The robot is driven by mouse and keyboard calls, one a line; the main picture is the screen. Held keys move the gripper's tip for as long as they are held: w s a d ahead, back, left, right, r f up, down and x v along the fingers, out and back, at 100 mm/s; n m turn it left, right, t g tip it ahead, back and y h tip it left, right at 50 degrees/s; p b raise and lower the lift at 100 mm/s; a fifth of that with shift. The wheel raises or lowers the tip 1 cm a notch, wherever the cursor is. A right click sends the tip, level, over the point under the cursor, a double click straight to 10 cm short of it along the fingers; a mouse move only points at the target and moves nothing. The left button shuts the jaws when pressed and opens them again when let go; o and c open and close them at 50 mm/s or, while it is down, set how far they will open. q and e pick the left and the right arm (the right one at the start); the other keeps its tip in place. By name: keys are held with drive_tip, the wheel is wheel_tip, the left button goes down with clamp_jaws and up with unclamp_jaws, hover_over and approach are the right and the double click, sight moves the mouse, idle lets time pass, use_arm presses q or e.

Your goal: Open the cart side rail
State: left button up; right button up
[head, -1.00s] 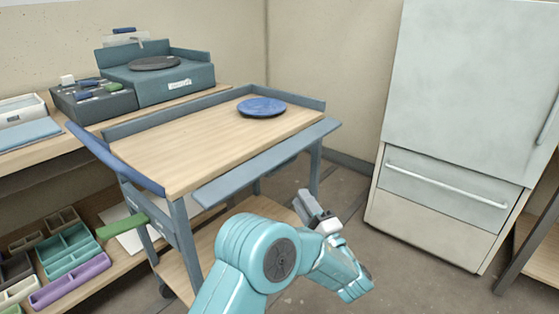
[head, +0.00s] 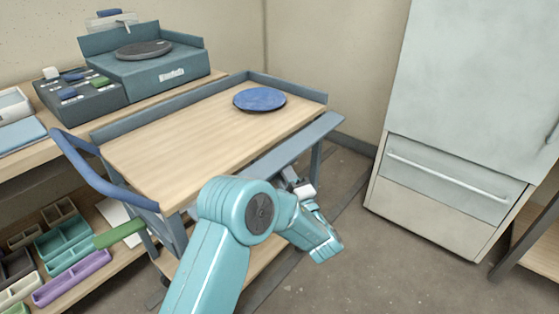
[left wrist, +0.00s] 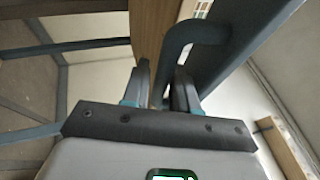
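The cart's side rail (head: 290,148) is a blue-grey panel along the near long side of the wooden cart top (head: 190,135). My left arm reaches to it from below in the head view, and its gripper (head: 297,186) is just below the rail, partly hidden by my arm. In the left wrist view, the rail (left wrist: 245,45) runs diagonally at right and carries a bent bar handle (left wrist: 195,33). My left gripper (left wrist: 162,78) has its fingers apart, with the handle's lower end at their tips; firm contact is not clear. My right gripper is not in view.
A blue disc (head: 260,99) lies on the cart top. A blue push handle (head: 95,170) juts from the cart's left end. A fridge-like cabinet (head: 450,130) stands at right, with open floor between.

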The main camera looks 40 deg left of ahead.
use_arm(q)
drive_tip(key=shift+a+r, duration=0.2)
drive_tip(key=shift+r, duration=0.1)
drive_tip(key=shift+f, duration=0.15)
clamp_jaws()
drive_tip(key=shift+d+r+n+g+h, duration=0.25)
drive_tip(key=shift+r+n+g+h, duration=0.3)
drive_tip(key=shift+h, duration=0.35)
unclamp_jaws()
drive_tip(key=shift+f, duration=0.1)
drive_tip(key=p+v, duration=0.1)
drive_tip(key=v, duration=1.5)
drive_tip(key=shift+d, duration=0.2)
